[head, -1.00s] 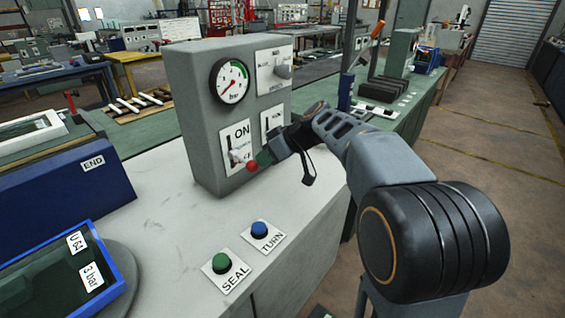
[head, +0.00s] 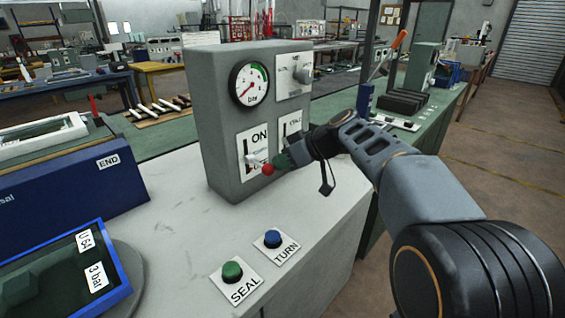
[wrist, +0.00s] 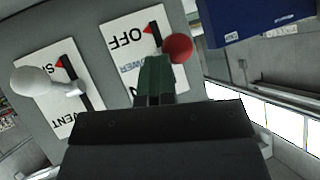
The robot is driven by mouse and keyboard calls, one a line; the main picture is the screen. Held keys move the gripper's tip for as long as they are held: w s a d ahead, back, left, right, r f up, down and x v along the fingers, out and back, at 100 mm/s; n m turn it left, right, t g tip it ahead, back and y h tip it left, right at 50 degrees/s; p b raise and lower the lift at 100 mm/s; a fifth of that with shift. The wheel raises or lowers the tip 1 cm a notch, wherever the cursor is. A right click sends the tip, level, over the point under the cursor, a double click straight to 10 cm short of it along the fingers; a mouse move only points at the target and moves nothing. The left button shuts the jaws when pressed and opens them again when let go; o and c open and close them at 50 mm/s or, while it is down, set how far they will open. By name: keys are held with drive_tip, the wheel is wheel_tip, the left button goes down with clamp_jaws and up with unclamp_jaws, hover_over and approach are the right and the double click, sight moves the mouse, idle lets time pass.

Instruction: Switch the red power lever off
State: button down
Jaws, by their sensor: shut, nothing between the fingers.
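The red power lever ends in a red ball knob (head: 268,168) at the lower part of a white ON plate (head: 259,137) on the grey panel. A short light stem runs from the plate to the knob. In the wrist view the red knob (wrist: 178,48) stands beside the OFF lettering of the power plate (wrist: 119,40), which appears upside down. My gripper (head: 281,160) is shut and empty, just right of the knob. Its dark green fingers (wrist: 155,80) lie close to the knob in the wrist view and hide part of the plate. I cannot tell whether they touch it.
Green SEAL (head: 232,271) and blue TURN (head: 273,239) buttons are on the bench in front.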

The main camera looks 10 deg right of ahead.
idle(0.3)
drive_tip(key=p+v, duration=0.1)
drive_tip(key=v, duration=1.3)
drive_tip(key=shift+a, duration=0.1)
drive_tip(key=s+d+f+m+h+p, duration=0.25)
drive_tip(key=f+m+h, duration=0.25)
drive_tip(key=f+m, duration=0.4)
drive_tip(key=s+a+r+h+p, duration=0.1)
drive_tip(key=s+h+p, duration=0.1)
drive_tip(key=s+p, duration=0.4)
drive_tip(key=s+a+r+g+h+p, duration=0.1)
drive_tip(key=s+a+h+p, duration=0.1)
drive_tip(key=s+p, duration=0.5)
drive_tip(key=shift+a+r+m+h+p, duration=0.15)
drive_tip(key=shift+r+m+h+p, duration=0.15)
drive_tip(key=shift+r+h+p, duration=0.15)
